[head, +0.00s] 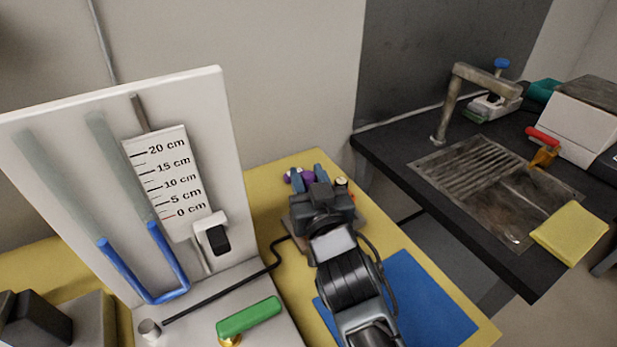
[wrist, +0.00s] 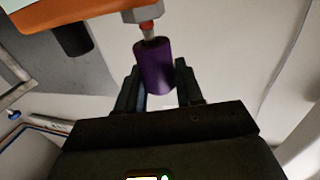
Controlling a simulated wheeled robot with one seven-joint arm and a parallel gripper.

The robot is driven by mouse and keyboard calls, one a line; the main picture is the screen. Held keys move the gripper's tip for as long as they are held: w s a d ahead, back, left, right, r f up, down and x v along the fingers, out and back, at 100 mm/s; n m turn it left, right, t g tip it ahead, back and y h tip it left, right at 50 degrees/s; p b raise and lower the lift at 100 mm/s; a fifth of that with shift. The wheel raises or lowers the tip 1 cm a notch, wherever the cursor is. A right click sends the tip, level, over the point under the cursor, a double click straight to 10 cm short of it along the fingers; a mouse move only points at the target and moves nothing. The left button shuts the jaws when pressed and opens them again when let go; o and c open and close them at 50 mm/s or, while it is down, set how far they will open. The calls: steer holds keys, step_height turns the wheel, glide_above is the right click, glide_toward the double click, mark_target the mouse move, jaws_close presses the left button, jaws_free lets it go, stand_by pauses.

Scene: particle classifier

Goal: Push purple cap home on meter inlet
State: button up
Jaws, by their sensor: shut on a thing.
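The purple cap (wrist: 153,68) is between the two fingers of my gripper (wrist: 158,88), which is shut on it in the wrist view. A metal inlet fitting (wrist: 144,16) with a hex nut, a red band and a short grey stem meets the cap's far end. I cannot tell how far the stem is inside the cap. An orange body (wrist: 75,12), apparently the meter, is at the top left beside the fitting. In the head view my gripper (head: 308,174) is over the yellow bench, with purple showing at its fingers. The meter is mostly hidden behind my gripper there.
A white manometer board (head: 222,130) with blue U-tube stands on the left. A green handle (head: 248,316) and a black hose (head: 235,290) lie near its base. A blue mat (head: 425,300) is right of my arm. A dark sink counter (head: 395,150) is beyond a gap.

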steer(key=shift+f+b, duration=0.75)
steer(key=shift+f, duration=0.15)
steer(key=o, duration=1.1)
steer(key=shift+r, duration=0.1)
steer(key=v, duration=0.7)
steer(key=shift+s+d+b, duration=0.15)
steer(key=shift+s+b, duration=0.15)
steer(key=shift+s, duration=0.1)
